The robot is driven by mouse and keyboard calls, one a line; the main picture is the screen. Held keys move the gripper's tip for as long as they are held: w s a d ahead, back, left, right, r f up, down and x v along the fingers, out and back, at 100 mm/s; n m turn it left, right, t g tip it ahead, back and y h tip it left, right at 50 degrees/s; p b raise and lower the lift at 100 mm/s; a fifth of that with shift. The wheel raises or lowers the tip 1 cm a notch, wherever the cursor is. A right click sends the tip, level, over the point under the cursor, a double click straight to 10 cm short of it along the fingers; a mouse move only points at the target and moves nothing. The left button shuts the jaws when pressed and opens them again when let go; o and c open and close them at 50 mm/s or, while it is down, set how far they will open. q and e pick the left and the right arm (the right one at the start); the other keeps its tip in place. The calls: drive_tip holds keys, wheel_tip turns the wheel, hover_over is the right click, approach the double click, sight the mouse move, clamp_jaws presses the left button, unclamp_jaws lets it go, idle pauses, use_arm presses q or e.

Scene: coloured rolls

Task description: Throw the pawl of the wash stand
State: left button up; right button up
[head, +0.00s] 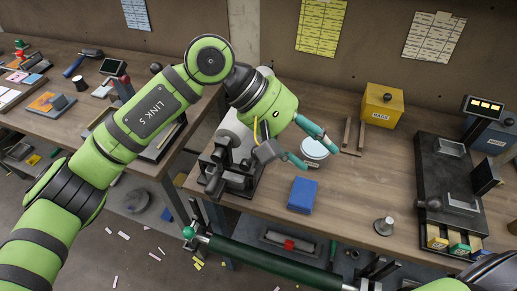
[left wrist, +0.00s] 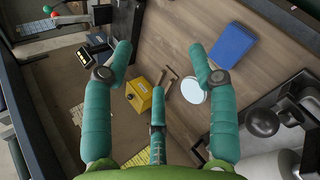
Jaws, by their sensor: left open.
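I cannot tell for sure which thing is the wash stand. A dark green roll (head: 265,262) with a bright green knob at its left end lies across the front of the bench. A grey metal mechanism (head: 232,178) with dark arms and knobs stands at the bench's left end, partly hidden by my left arm; it also shows in the left wrist view (left wrist: 275,120). No pawl can be picked out clearly. My left gripper (head: 318,156) is open and empty above the bench, right of the mechanism; its teal fingers (left wrist: 160,62) are spread. My right gripper is out of view.
On the bench are a blue block (head: 302,195), a pale round dish (head: 314,148), a yellow box (head: 382,106), a small metal weight (head: 384,226) and a black fixture (head: 445,175). A cluttered second bench (head: 60,115) stands left. Bare wood (head: 345,205) lies right of the blue block.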

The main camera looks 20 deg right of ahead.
sight(254, 158)
use_arm(q)
drive_tip(key=w+a+t+y, duration=0.1)
drive_tip(key=w+a+y, duration=0.1)
drive_tip(key=w+a+f+m+t+y, duration=0.1)
drive_tip(key=w+a+y, duration=0.1)
drive_tip(key=a, duration=0.1)
drive_tip(key=w+a+m+t+y, duration=0.1)
drive_tip(key=w+a+t+y, duration=0.1)
drive_tip(key=w+a, duration=0.1)
drive_tip(key=shift+a+f, duration=0.2)
drive_tip(key=p+x, duration=0.2)
drive_tip(key=x, duration=0.3)
drive_tip(key=shift+f, duration=0.25)
drive_tip(key=shift+d+f, duration=0.1)
drive_tip(key=shift+f, duration=0.6)
clamp_jaws()
